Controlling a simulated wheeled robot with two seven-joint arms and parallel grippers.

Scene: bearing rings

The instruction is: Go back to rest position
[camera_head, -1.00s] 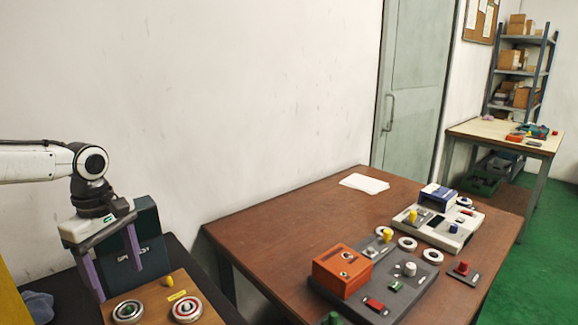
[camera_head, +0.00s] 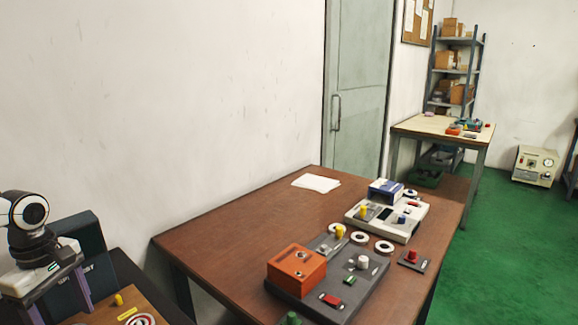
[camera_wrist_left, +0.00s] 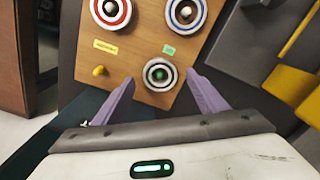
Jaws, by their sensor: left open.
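My left gripper (camera_wrist_left: 157,97) is open and empty in the left wrist view, its two purple fingers spread apart over the near edge of a wooden board. In the head view the left gripper (camera_head: 62,300) is at the lower left, in front of a dark upright panel (camera_head: 88,250). The board (camera_wrist_left: 125,70) bears a ring with a green centre (camera_wrist_left: 160,74), a red-and-white ring (camera_wrist_left: 110,12) and a blue-and-white ring (camera_wrist_left: 186,13). The green-centred ring lies just beyond the fingertips, apart from them. A yellow peg (camera_wrist_left: 99,71) stands on the board. My right gripper is not in view.
A brown table (camera_head: 230,232) holds an orange box (camera_head: 296,268) on a grey base, a white device (camera_head: 405,226), several white rings (camera_head: 359,238) and paper (camera_head: 316,183). Yellow and grey structures (camera_wrist_left: 290,84) stand right of the board.

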